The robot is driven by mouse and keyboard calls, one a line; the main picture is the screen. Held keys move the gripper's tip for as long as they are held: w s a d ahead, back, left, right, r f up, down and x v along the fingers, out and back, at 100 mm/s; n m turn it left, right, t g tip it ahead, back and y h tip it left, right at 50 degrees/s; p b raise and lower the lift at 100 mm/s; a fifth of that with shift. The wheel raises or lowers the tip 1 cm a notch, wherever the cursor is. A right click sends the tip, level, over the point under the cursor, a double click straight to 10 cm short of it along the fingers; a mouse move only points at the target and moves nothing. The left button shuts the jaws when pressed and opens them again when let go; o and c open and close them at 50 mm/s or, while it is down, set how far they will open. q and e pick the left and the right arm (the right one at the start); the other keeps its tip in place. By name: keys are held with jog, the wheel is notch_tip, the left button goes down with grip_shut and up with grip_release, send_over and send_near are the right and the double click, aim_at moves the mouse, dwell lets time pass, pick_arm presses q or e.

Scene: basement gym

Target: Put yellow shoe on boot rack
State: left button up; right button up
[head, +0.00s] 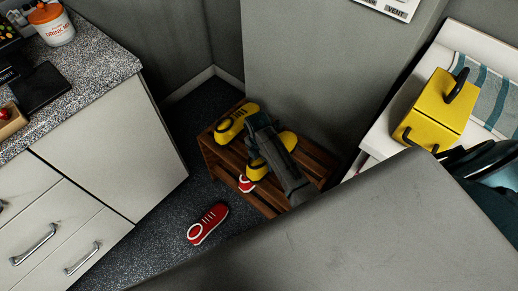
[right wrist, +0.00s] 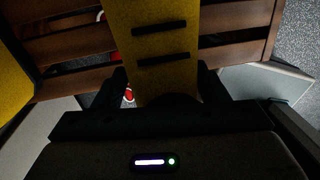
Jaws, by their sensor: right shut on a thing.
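A wooden slatted boot rack (head: 315,165) stands on the floor against the grey wall. My right gripper (head: 270,150) is over its top and shut on a yellow shoe (head: 258,169), which sticks out on both sides of it. In the right wrist view the held yellow shoe (right wrist: 160,50), with black straps, lies between the fingers (right wrist: 160,88) just over the slats. Whether it touches them I cannot tell. Another yellow shoe (head: 231,124) sits on the rack's left end; part of it shows at the left edge of the wrist view (right wrist: 14,75). My left gripper is not in view.
A red shoe (head: 208,223) lies on the dark floor in front of the rack. Another red shoe (head: 246,184) shows low at the rack's front. A cabinet with a speckled counter (head: 98,75) stands left. A yellow box (head: 435,112) sits on a white surface at right.

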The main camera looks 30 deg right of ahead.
jog(key=w, duration=0.2)
jog(key=w+d, duration=0.1)
jog(key=w, duration=0.3)
jog(key=shift+w+d+f+b, duration=0.3)
jog(key=shift+f, duration=0.05)
jog(key=shift+w+f, duration=0.2)
jog(key=shift+w, duration=0.05)
notch_tip(320, 180, down, 2)
jog(key=shift+f, duration=0.25)
jog(key=shift+f+b, duration=0.3)
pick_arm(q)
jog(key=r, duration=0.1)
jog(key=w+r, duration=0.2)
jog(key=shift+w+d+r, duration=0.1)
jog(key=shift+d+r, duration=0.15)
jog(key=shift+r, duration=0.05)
pick_arm(e)
jog(key=o, duration=1.2)
jog(key=shift+c, duration=0.2)
